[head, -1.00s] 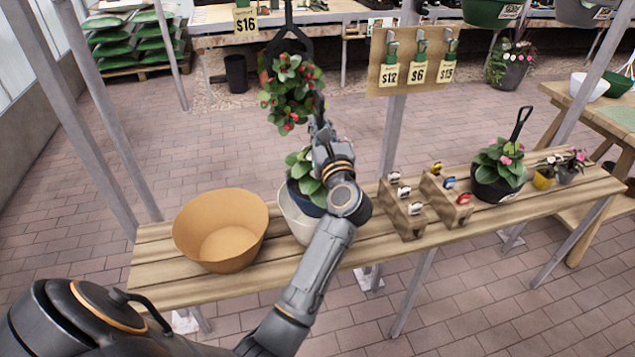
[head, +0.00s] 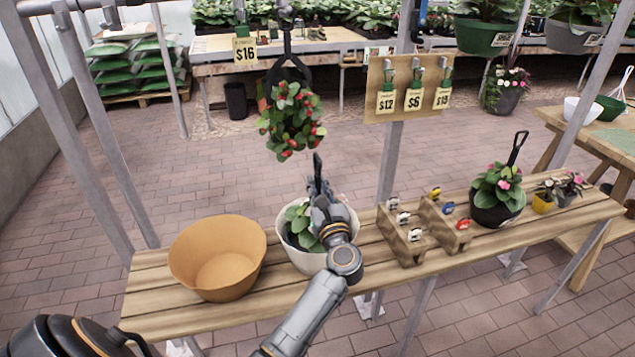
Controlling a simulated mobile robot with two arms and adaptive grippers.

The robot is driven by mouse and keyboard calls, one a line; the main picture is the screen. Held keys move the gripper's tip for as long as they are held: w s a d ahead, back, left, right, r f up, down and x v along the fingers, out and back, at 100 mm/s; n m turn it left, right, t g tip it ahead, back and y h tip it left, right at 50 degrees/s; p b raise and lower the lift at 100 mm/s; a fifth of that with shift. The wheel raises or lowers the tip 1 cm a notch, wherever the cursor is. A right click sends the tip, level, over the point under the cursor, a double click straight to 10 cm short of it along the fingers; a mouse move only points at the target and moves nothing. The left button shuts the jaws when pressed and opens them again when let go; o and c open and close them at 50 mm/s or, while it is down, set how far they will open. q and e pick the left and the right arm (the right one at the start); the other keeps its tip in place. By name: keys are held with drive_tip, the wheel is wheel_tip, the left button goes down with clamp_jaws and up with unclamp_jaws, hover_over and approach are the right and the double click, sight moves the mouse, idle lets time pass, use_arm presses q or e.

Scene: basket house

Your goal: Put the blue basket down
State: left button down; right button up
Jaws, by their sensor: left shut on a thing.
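My left gripper (head: 320,208) is over the white pot (head: 299,263) on the wooden bench and is shut on the blue basket's dark hanger, which sticks up above the fingers. The blue basket (head: 298,222) shows mainly by its green leaves, down inside the mouth of the white pot. Its blue wall is hidden by the pot, the leaves and my gripper. I cannot tell whether it touches the pot's bottom. My right gripper is not in view.
A wide orange-tan pot (head: 217,262) stands on the bench, left of the white pot. Wooden racks with small tools (head: 425,228) stand to the right, then a black potted plant (head: 496,195). A red-flowered basket (head: 291,122) hangs behind my gripper.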

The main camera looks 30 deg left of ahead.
use_arm(q)
drive_tip(key=shift+r, duration=0.15)
drive_tip(key=c, duration=1.7)
unclamp_jaws()
drive_tip(key=shift+f, duration=0.25)
drive_tip(key=o, duration=0.4)
drive_tip(key=shift+c, duration=0.2)
drive_tip(key=shift+s+r, duration=0.1)
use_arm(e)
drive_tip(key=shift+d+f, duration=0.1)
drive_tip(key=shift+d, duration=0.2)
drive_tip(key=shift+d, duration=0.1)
